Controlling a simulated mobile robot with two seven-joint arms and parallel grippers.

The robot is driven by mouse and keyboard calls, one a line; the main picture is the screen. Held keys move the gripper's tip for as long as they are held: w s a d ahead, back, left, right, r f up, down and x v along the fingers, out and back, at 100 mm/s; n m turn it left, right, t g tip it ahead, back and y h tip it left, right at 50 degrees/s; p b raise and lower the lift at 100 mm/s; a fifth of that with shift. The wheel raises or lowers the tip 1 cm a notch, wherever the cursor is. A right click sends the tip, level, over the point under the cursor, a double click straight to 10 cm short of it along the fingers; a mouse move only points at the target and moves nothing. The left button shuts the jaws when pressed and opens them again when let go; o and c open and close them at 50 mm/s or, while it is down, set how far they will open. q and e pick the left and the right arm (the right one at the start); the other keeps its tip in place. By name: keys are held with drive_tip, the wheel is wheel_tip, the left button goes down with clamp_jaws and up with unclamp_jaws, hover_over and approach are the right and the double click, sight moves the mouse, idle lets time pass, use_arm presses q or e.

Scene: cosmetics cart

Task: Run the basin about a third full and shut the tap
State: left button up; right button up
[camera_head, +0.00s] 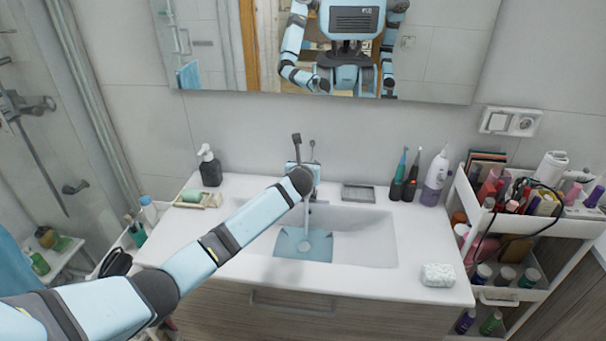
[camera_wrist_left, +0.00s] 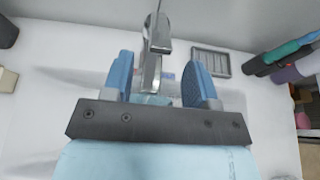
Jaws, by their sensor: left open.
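The white basin (camera_head: 375,240) is set in the counter, with a light blue patch of water (camera_head: 290,246) in its left part. A thin vertical streak under the tap looks like a running stream; the exact water level is hard to tell. The chrome tap (camera_wrist_left: 153,65) stands behind the basin; its upright top (camera_head: 297,143) shows above my left gripper in the head view. My left gripper (camera_wrist_left: 161,82) is open, with one blue finger on either side of the tap; I cannot tell whether they touch it. My wrist hides much of the tap in the head view. My right gripper is not directly in view.
A soap dispenser (camera_head: 209,166) and a wooden tray (camera_head: 200,199) stand left. A grey soap dish (camera_head: 358,193), toothbrushes (camera_head: 404,178) and a white-purple bottle (camera_head: 435,177) stand right of the tap. A speckled block (camera_head: 437,275) lies front right. A loaded cart (camera_head: 548,228) stands right; a mirror (camera_head: 430,50) hangs above.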

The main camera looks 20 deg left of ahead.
use_arm(q)
drive_tip(key=v, duration=0.8)
drive_tip(key=shift+b, duration=0.3)
drive_tip(key=shift+s+d, duration=0.1)
drive_tip(key=shift+s, duration=0.05)
drive_tip(key=s+d+f+n+h, duration=0.1)
drive_tip(key=s+d+f+n, duration=0.1)
drive_tip(key=s+f, duration=0.3)
drive_tip(key=s+d+f+n+g+h, duration=0.1)
drive_tip(key=s+d+f+n+h, duration=0.1)
drive_tip(key=s+f+n, duration=0.3)
drive_tip(key=s+d+f+n+h, duration=0.1)
drive_tip(key=s+d+f+n, duration=0.2)
drive_tip(key=s+f, duration=0.3)
drive_tip(key=shift+s+d+f+n+g+h, duration=0.2)
drive_tip(key=shift+s+f+n+g+h, duration=0.1)
drive_tip(key=shift+s+n+g+h, duration=0.25)
drive_tip(key=s+f+n, duration=0.3)
drive_tip(key=s+n, duration=0.6)
drive_tip(key=s, duration=0.3)
drive_tip(key=s+d+f+n+h, duration=0.1)
drive_tip(key=s+f+n, duration=0.2)
drive_tip(key=s+n, duration=0.7)
drive_tip(key=s, duration=0.3)
drive_tip(key=shift+f, duration=0.4)
drive_tip(key=shift+h, duration=0.25)
idle(1.4)
